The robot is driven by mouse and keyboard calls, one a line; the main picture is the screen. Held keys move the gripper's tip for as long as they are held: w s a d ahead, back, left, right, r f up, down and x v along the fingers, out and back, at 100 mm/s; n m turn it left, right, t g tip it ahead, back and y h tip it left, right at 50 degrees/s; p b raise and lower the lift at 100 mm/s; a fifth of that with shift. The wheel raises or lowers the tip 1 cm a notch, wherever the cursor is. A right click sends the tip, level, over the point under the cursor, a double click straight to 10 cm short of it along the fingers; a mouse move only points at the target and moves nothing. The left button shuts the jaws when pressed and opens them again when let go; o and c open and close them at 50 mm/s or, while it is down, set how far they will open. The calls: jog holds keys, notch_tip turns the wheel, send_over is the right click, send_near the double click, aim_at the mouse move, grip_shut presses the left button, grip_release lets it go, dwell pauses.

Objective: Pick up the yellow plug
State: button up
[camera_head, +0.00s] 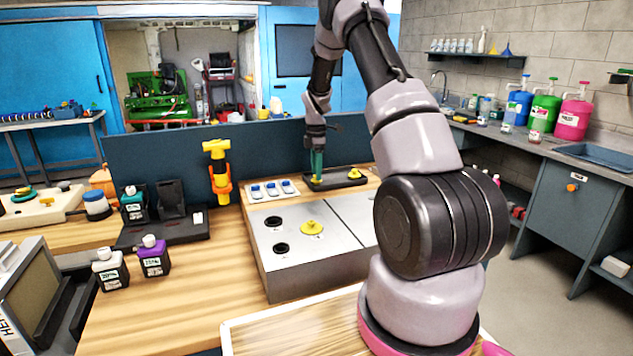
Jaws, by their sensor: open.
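A yellow plug (312,228) with a round flange and a small raised knob sits on the grey metal panel (340,225), right of two dark round holes. A second, similar small yellow piece (354,173) is on the black tray (328,185) behind the panel. My gripper (316,146) points down over the left part of that tray, behind the metal panel and apart from both yellow pieces. It is open. A teal upright part (317,162) shows just below it; I cannot tell whether it is between the fingers. My arm hides the panel's right part.
Three small blue-and-white pieces (272,188) lie left of the black tray. A yellow-orange tool (218,172) stands upright at the left. A black holder (165,230) and dark bottles (110,268) stand on the wooden bench.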

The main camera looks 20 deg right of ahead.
jog(key=shift+f, duration=0.55)
grip_shut()
jog(key=shift+r, duration=0.1)
